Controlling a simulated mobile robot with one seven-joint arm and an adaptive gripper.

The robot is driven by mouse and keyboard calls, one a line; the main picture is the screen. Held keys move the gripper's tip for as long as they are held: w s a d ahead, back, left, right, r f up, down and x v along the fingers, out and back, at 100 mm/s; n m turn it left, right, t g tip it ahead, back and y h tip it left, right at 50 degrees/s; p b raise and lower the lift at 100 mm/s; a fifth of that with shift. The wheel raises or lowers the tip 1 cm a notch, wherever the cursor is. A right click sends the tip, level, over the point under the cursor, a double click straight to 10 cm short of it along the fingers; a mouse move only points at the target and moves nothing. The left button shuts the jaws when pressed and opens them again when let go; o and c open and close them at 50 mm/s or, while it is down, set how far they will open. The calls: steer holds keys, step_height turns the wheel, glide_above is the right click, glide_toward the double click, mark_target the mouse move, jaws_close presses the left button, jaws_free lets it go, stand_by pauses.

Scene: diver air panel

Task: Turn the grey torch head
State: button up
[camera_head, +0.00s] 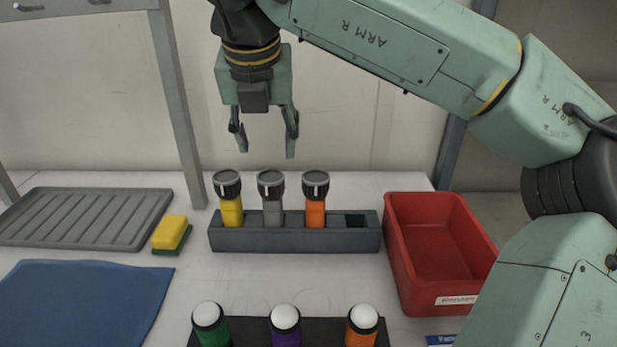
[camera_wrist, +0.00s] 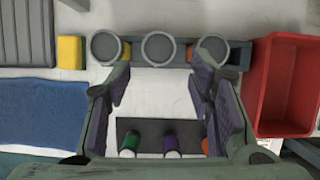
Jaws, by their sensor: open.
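Three torches stand upright in a dark grey rack (camera_head: 295,239): a yellow torch (camera_head: 231,211), a grey torch (camera_head: 272,214) and an orange torch (camera_head: 315,212). Each has a dark ribbed head with a pale mark on its front. The grey torch head (camera_head: 271,184) is the middle one; from above it shows as a round disc in the wrist view (camera_wrist: 159,47). The rack's right-hand slot is empty. My gripper (camera_head: 264,145) is open and empty, pointing down above the torches. Its spread fingers also show in the wrist view (camera_wrist: 161,87), clear of the heads.
A red bin (camera_head: 440,290) stands right of the rack. A yellow sponge (camera_head: 170,232), a grey ribbed tray (camera_head: 85,218) and a blue cloth (camera_head: 75,300) lie to the left. In front, a black holder (camera_head: 250,330) carries white-topped green, purple and orange items.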

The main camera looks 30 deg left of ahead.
mark_target(271, 175)
steer(key=p+x, duration=0.2)
steer(key=x, duration=0.8)
steer(key=shift+w+a+f, duration=0.1)
steer(key=shift+f, duration=0.2)
steer(key=shift+c, duration=0.4)
